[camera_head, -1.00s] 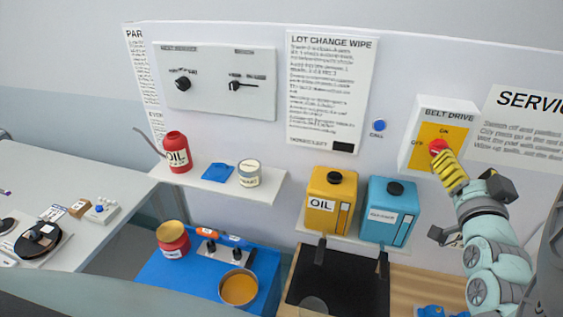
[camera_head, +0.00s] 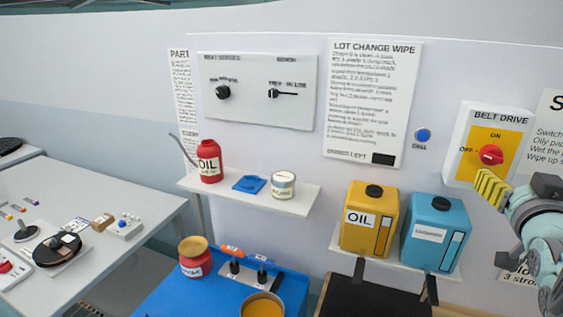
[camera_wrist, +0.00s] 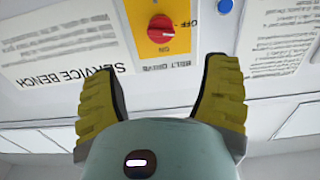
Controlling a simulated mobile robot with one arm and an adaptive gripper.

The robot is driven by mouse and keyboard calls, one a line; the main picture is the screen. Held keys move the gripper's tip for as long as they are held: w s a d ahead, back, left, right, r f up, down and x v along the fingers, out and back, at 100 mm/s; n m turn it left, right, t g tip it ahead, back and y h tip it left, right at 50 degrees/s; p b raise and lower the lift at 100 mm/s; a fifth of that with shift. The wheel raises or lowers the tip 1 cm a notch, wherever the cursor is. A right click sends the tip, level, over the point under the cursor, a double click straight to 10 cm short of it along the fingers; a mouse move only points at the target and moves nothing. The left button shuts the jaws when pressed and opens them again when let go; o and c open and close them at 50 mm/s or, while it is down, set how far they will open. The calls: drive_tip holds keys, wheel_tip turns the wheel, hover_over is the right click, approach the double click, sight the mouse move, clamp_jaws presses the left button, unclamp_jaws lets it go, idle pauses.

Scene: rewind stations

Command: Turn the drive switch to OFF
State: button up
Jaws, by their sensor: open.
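The belt drive switch is a red knob (camera_head: 490,155) on a yellow plate (camera_head: 507,142) in a white box, marked ON above and OFF at the left. Its handle looks to lie roughly sideways, with its pale mark towards the OFF side. The knob (camera_wrist: 160,28) also shows in the wrist view, upside down, beyond the fingers. My gripper (camera_head: 488,188) has yellow ribbed fingers and is just below the knob in the head view. In the wrist view my gripper (camera_wrist: 168,90) is open, empty and apart from the knob.
A blue call button (camera_head: 423,135) is left of the switch box. A yellow oil can (camera_head: 368,220) and a blue can (camera_head: 433,235) stand on a shelf below. A service sign (camera_wrist: 58,50) is beside the box.

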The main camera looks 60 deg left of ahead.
sight(494, 157)
drive_tip(key=p+x, duration=0.3)
drive_tip(key=x, duration=0.5)
drive_tip(key=shift+a+r, duration=0.15)
drive_tip(key=shift+a, duration=0.05)
drive_tip(key=shift+p+x, duration=0.95)
drive_tip(key=shift+x, duration=0.65)
drive_tip(key=shift+c, duration=0.2)
